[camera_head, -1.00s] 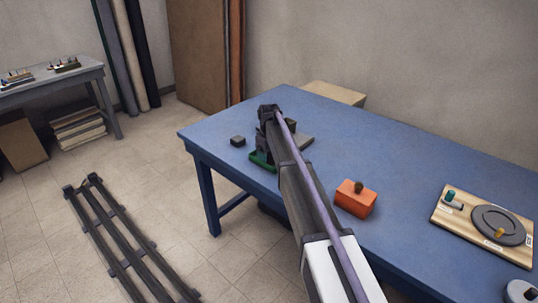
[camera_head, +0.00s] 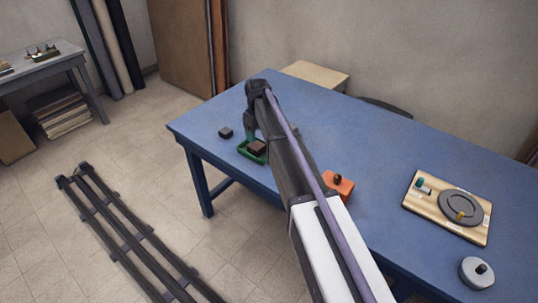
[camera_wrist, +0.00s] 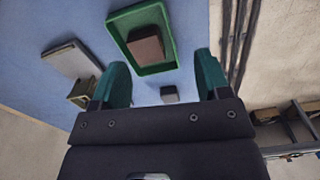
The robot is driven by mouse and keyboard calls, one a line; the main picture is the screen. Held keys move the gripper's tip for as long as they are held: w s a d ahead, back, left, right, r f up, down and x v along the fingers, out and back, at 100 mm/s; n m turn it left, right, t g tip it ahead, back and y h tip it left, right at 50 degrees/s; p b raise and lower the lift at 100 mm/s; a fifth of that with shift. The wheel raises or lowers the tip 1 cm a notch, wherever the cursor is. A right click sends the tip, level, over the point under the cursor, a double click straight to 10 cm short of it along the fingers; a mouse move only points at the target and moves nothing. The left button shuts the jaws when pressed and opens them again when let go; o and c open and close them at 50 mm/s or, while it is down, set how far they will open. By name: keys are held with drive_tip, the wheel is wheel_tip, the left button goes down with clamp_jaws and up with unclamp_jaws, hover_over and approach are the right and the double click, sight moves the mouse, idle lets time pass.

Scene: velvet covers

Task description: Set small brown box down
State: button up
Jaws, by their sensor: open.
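The small brown box (camera_head: 257,148) rests in the green tray (camera_head: 241,151) near the left end of the blue table. In the wrist view the brown box (camera_wrist: 146,45) lies inside the green tray (camera_wrist: 155,70), tilted relative to its walls and clear of the fingers. My gripper (camera_wrist: 162,72) is open, with its two teal fingers apart and nothing between them. In the head view my gripper (camera_head: 249,138) is beside the tray and partly hidden by my arm.
A small dark block (camera_head: 225,132) sits left of the tray, near the table edge. A grey flat box (camera_wrist: 72,60) and an olive bracket (camera_wrist: 83,93) lie near the tray.

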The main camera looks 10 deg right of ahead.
drive_tip(key=s+r+m, duration=0.1)
drive_tip(key=s+m, duration=0.5)
drive_tip(key=s, duration=2.7)
drive_tip(key=shift+p, duration=0.45)
drive_tip(key=shift+d, duration=0.1)
